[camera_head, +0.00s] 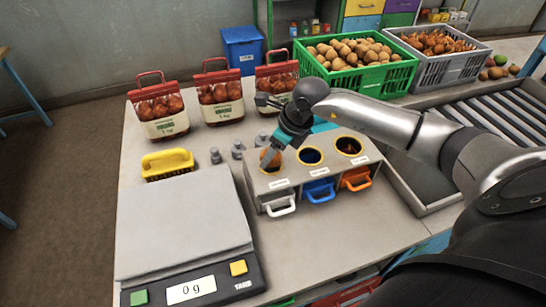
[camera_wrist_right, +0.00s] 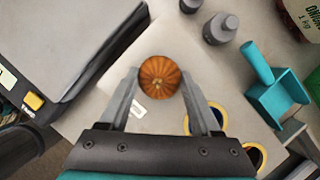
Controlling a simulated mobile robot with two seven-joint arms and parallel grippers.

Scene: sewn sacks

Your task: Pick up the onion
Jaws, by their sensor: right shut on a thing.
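A round orange-brown onion (camera_wrist_right: 159,77) sits between the two fingers of my right gripper (camera_wrist_right: 160,88), which is shut on it. In the head view the right arm comes in from the right, and the gripper (camera_head: 271,154) points down with the onion (camera_head: 269,160) at its tips. The onion is at the leftmost round opening of a grey sorting box (camera_head: 312,174); how high it is above that opening I cannot tell. My left gripper is not in view.
A scale (camera_head: 185,228) reading 0 g stands front left, with a yellow brush (camera_head: 167,162) behind it. Several sacks (camera_head: 220,96) line the back edge. A green crate (camera_head: 345,85) and a grey crate (camera_head: 438,72) stand back right, near a roller conveyor (camera_head: 490,125).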

